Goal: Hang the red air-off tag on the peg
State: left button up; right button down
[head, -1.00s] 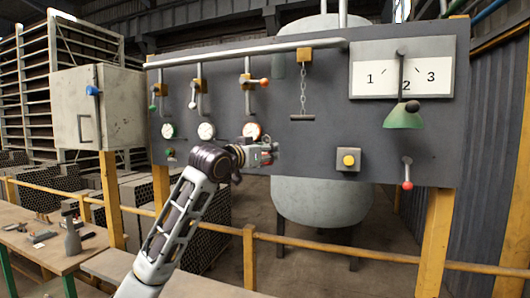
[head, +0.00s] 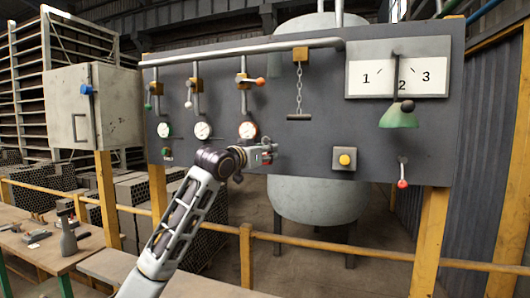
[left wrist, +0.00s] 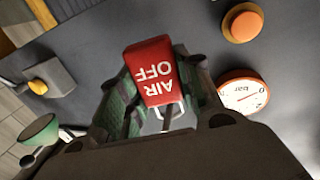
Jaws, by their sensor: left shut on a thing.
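The red tag with white "AIR OFF" lettering (left wrist: 150,72) is between the fingers of my left gripper (left wrist: 158,108), its lettering upside down in the left wrist view. In the head view my left gripper (head: 266,153) is in front of the grey panel (head: 310,90), just below and right of the red-rimmed gauge (head: 248,130); only a little red shows there. A round orange knob (left wrist: 242,22) stands on the panel near that gauge in the left wrist view, apart from the tag. I cannot pick out the peg for certain. My right gripper is not in view.
A yellow button on a box (head: 344,159) is right of the gripper. A chain with a bar (head: 299,100) hangs above. A green cone-shaped shade (head: 398,117) and a red-ended lever (head: 402,182) are farther right. A yellow rail (head: 330,250) runs below.

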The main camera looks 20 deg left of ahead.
pick_arm(q)
jog(key=shift+w+f, duration=0.15)
jog(key=shift+f, duration=0.05)
dwell(0.6)
jog(key=o, duration=1)
jog(key=v, duration=1.2)
dwell(0.4)
